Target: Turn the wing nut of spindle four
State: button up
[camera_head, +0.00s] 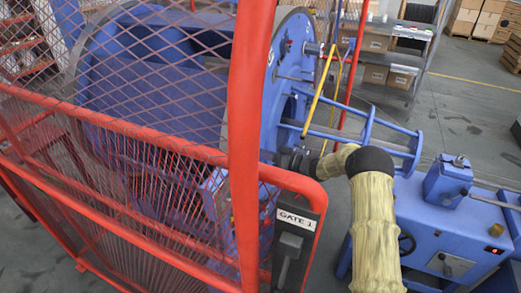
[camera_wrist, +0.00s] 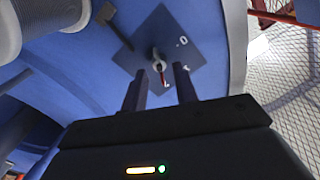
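In the wrist view a small grey metal knob or wing nut (camera_wrist: 158,61), with a thin red strip below it, sits on a dark diamond-shaped plate (camera_wrist: 173,38). The plate has white marks, one like an O, and is fixed on a curved blue surface. No spindle number can be read. My gripper (camera_wrist: 160,72) has its two dark fingers apart, with their tips just below and to either side of the nut. Nothing shows held; contact cannot be told. In the head view the blue strander (camera_head: 277,85) stands behind the fence, and my gripper is not clearly visible there.
A red mesh fence (camera_head: 120,150) and gate post (camera_head: 247,130) stand in front of the machine. A latch box labelled GATE 1 (camera_head: 290,240) is close to my arm. A blue machine unit (camera_head: 440,230) stands right. In the wrist view a grey cylinder (camera_wrist: 22,25) is upper left.

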jog(key=shift+w+a, duration=0.2)
jog(key=shift+a, duration=0.45)
grip_shut()
